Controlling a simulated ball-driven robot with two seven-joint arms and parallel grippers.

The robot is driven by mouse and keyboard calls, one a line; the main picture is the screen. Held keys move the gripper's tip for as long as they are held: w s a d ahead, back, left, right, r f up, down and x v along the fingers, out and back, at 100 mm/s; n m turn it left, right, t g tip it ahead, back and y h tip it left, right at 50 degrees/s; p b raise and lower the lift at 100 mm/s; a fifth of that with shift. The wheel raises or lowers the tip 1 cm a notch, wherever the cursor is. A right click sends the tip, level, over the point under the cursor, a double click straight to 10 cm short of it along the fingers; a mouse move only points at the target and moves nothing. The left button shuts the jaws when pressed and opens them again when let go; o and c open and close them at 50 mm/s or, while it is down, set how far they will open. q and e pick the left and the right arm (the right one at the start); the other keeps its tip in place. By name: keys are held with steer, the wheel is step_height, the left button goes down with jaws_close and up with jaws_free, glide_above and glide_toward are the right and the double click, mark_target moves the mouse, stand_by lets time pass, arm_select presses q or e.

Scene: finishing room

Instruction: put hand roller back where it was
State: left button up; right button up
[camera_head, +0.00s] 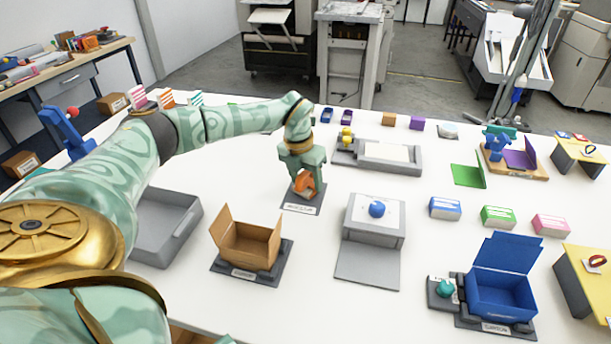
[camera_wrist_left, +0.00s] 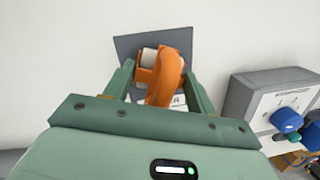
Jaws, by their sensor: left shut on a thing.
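The hand roller (camera_head: 304,184) has an orange handle. My left gripper (camera_head: 303,178) is shut on it, over a dark grey labelled mat (camera_head: 297,207) in the middle of the white table. In the left wrist view, the hand roller (camera_wrist_left: 166,75) shows its orange handle and a pale roller between the two green fingers (camera_wrist_left: 158,85). The dark mat (camera_wrist_left: 128,46) lies behind it. I cannot tell whether the roller touches the mat. My right gripper is not in view.
An open cardboard box (camera_head: 246,240) and a grey tray (camera_head: 168,225) stand left of the mat. A grey stand with a blue knob (camera_head: 376,209) is to its right. A long grey device (camera_head: 378,155) lies behind on the right. A blue open box (camera_head: 499,290) is at front right.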

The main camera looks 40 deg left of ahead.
arm_select(q)
steer(key=o, duration=1.3)
steer(key=shift+s+f, duration=0.2)
steer(key=shift+f, duration=0.35)
steer(key=shift+w, duration=0.2)
steer(key=shift+r, duration=0.45)
steer(key=r+p, duration=0.1)
steer(key=r, duration=0.3)
steer(key=s+r+p, duration=0.1)
steer(key=r, duration=0.3)
steer(key=r+p, duration=0.1)
steer(key=r, duration=0.3)
steer(key=shift+s+a+r, duration=0.25)
steer(key=shift+a+r, duration=0.05)
steer(key=shift+a, duration=0.05)
